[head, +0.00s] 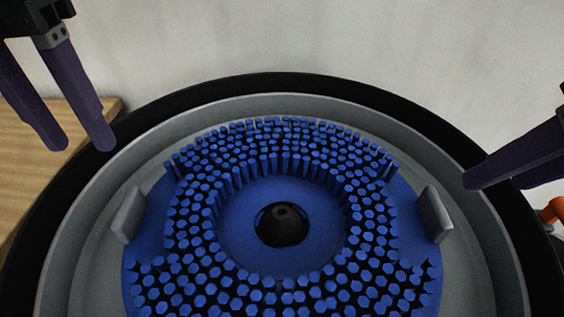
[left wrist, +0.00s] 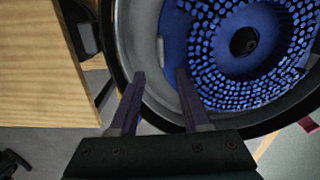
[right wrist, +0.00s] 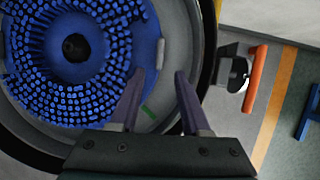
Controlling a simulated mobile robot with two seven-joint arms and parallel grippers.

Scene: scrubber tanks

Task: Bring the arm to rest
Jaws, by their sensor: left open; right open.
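My left gripper (head: 82,147) is at the upper left in the head view, above the tank's left rim. Its two dark fingers are apart with nothing between them; they also show in the left wrist view (left wrist: 160,74). My right gripper (head: 468,182) is at the right edge of the head view, over the tank's right rim, and only partly in view there. In the right wrist view its fingers (right wrist: 159,73) are spread and empty. Both grippers are apart from the blue brush.
A round grey tank with a black rim (head: 290,82) fills the middle. Inside lies a blue bristled disc (head: 235,215) with a black hub (head: 282,225) and two grey side tabs (head: 434,214). A wooden surface (head: 30,185) is at left. An orange handle (right wrist: 256,78) sticks out at right.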

